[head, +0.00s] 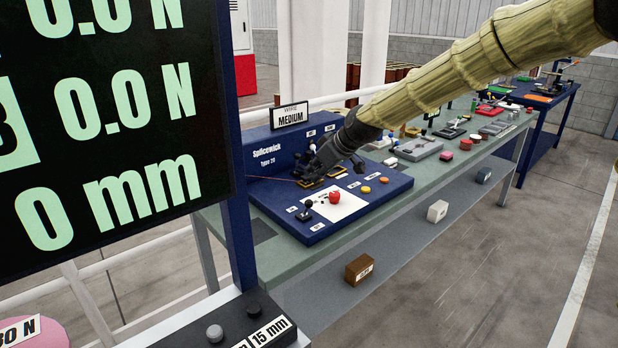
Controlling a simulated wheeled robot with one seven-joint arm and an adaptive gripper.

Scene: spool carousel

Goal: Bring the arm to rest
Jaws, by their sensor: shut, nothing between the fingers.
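My arm, in a yellowish sleeve, reaches from the upper right down to the blue Splicewick machine (262,184) on the long bench. My gripper (308,172) is dark and sits low over the machine's bed, near its black and yellow parts. Its fingers are small and partly lost against the dark parts there. It appears to hold nothing. Whether it touches the machine cannot be told. A red knob (334,197) stands on a white plate in front of the gripper, with yellow and orange buttons to its right.
The green bench (420,168) runs back right with several tools and trays. A sign reading MEDIUM (289,115) stands behind the machine. A large display (115,110) blocks the left. A brown box (359,269) lies on the lower shelf. The floor at right is clear.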

